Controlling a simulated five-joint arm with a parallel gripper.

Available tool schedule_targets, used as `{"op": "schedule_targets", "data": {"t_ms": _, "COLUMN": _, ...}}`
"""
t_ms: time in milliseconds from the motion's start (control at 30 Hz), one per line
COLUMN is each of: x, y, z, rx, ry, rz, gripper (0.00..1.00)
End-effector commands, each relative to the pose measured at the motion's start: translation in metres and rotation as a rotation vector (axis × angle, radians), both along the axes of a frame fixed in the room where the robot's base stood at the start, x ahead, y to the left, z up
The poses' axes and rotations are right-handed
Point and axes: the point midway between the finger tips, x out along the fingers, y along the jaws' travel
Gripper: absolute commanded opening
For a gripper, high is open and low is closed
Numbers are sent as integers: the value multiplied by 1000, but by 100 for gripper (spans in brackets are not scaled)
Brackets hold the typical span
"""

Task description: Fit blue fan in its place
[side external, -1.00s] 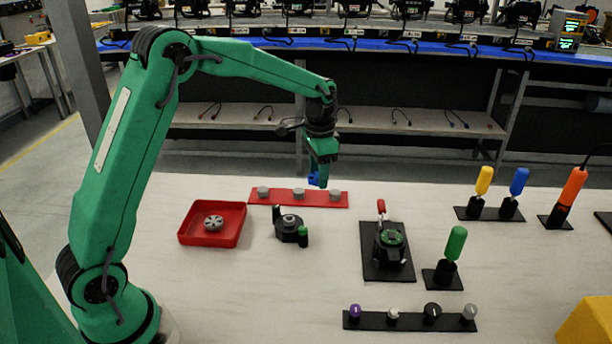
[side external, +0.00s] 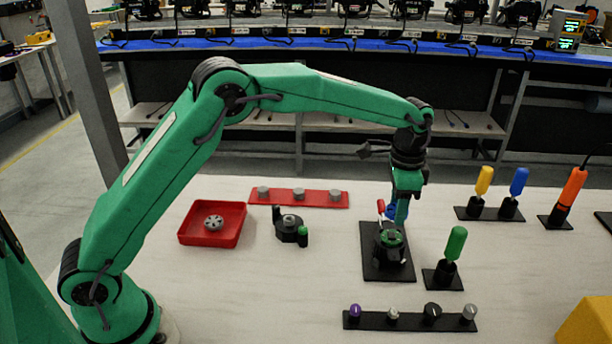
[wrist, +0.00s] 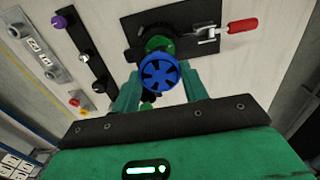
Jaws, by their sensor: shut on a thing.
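The blue fan (wrist: 160,74) is a round spoked wheel, held between the two green fingers of my gripper (wrist: 160,92) in the wrist view. In the side view my gripper (side external: 400,212) points down just above the black fixture (side external: 390,244) with a green ring on top. Only a small bit of the blue fan (side external: 391,212) shows there, beside the finger. The fixture stands on a black plate (side external: 400,272) with a red-handled clamp (side external: 381,208) behind it. The fan overlaps the green ring (wrist: 158,43) in the wrist view. I cannot tell whether they touch.
A green-handled tool (side external: 456,244) stands upright close to the right of the plate. A black strip with several knobs (side external: 412,321) lies in front. A red tray (side external: 184,234), a red strip (side external: 325,200) and a black part (side external: 287,232) stand to the left.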

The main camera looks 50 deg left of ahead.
Motion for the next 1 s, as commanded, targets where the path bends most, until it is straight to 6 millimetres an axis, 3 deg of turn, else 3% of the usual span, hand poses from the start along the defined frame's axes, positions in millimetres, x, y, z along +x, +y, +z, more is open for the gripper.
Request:
{"op": "schedule_targets", "data": {"t_ms": 367, "x": 0, "y": 1, "z": -11, "rx": 1, "ry": 1, "rz": 1, "gripper": 22}}
{"op": "schedule_targets", "data": {"t_ms": 1000, "x": 0, "y": 1, "z": -51, "rx": 1, "ry": 1, "rz": 1, "gripper": 22}}
